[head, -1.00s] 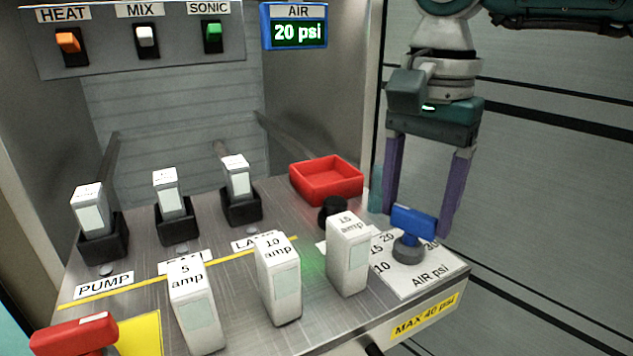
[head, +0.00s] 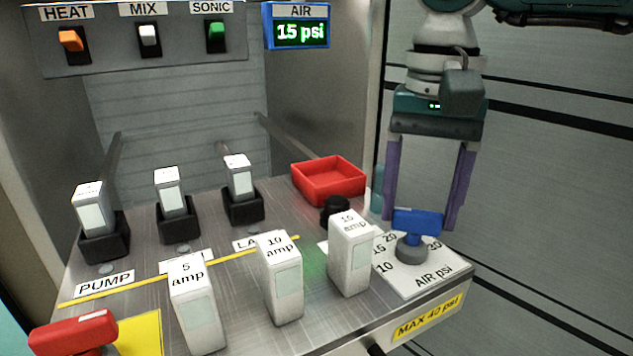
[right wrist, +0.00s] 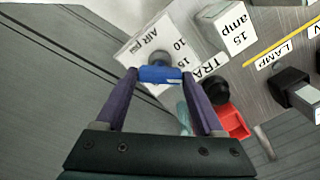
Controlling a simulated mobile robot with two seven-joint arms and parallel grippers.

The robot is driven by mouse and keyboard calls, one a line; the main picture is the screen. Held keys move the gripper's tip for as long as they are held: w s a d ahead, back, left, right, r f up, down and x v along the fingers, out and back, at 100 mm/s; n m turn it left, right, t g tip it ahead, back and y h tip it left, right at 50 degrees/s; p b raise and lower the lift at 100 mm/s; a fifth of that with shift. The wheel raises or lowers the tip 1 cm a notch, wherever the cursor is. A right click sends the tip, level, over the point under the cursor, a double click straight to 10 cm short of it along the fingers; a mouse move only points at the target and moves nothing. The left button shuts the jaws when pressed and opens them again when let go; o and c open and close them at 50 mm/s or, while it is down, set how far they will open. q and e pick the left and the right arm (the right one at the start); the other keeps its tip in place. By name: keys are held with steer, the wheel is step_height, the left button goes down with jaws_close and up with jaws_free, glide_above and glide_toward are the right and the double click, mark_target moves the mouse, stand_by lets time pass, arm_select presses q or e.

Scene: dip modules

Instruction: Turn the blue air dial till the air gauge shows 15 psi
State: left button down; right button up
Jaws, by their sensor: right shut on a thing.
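The blue air dial (head: 417,222) stands on a grey base on the white AIR psi scale plate (head: 428,278) at the right of the bench. The air gauge (head: 297,27) on the back panel reads 15 psi. My right gripper (head: 418,222) comes down from above and its purple fingers are shut on the dial's handle, one at each end. In the right wrist view the blue dial (right wrist: 160,74) sits between the two fingertips. Part of the scale's numbers is hidden behind the dial. My left gripper is not in view.
A white 15 amp module (head: 349,255) stands just left of the dial, with 10 amp (head: 280,280) and 5 amp (head: 196,305) modules further left. A red tray (head: 328,180) and a black knob (head: 335,210) are behind. A red handle (head: 73,332) is at front left.

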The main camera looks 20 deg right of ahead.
mark_target(419, 211)
steer(key=o, duration=1.4)
steer(key=shift+r, duration=0.1)
step_height(419, 211, up, 10)
steer(key=shift+f+p, duration=0.1)
steer(key=shift+p, duration=1.15)
